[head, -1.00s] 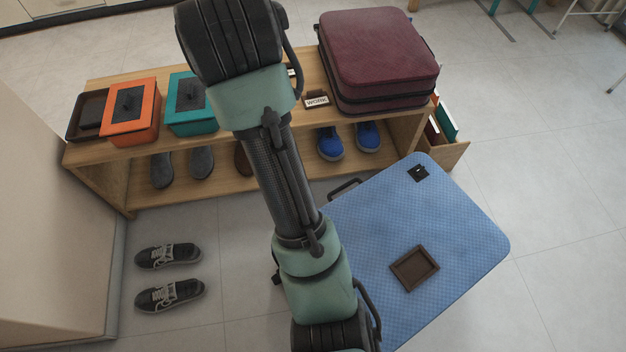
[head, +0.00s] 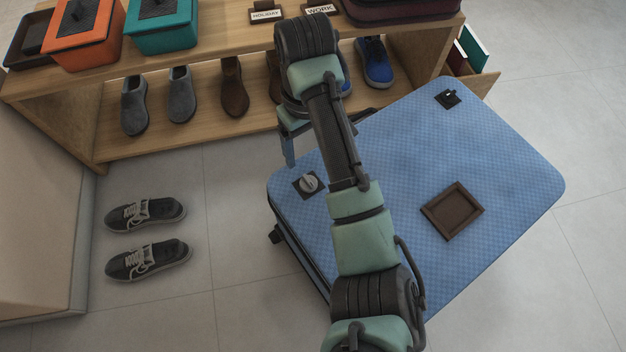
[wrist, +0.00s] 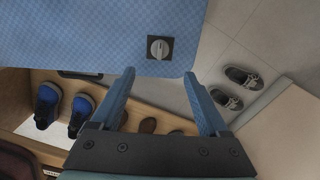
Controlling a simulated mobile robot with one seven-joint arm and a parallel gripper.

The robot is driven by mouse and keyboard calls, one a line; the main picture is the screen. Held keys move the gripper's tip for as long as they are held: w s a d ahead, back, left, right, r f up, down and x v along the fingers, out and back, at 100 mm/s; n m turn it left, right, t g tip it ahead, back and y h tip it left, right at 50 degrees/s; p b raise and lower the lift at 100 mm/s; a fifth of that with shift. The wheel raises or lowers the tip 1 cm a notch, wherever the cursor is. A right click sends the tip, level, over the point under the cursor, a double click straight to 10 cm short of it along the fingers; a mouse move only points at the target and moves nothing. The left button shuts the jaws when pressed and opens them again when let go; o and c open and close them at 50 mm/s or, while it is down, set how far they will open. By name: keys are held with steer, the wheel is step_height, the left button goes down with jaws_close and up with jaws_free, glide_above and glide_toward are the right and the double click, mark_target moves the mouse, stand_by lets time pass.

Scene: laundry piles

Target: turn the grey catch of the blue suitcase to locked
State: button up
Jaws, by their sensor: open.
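The blue suitcase (head: 400,150) lies flat on the floor in front of the shelf. Its grey catch (head: 308,183) is a round knob with a ridge across it on a dark square plate near the left corner. It also shows in the wrist view (wrist: 158,48), just beyond the fingertips. My gripper (wrist: 160,75) is open and empty, its two blue fingers apart and pointing toward the catch without touching it. In the head view one finger shows behind the catch, near the suitcase's back edge; my arm hides the other.
A second catch with a black plate (head: 448,98) sits at the suitcase's far corner. A brown tray (head: 453,211) lies on the lid. A wooden shelf (head: 190,140) with shoes stands close behind. Sneakers (head: 147,258) lie on the floor at left.

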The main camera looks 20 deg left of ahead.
mark_target(308, 180)
step_height(308, 180, down, 12)
steer(key=b, duration=0.8)
steer(key=shift+f, duration=0.2)
steer(key=shift+c, duration=0.2)
jaws_close()
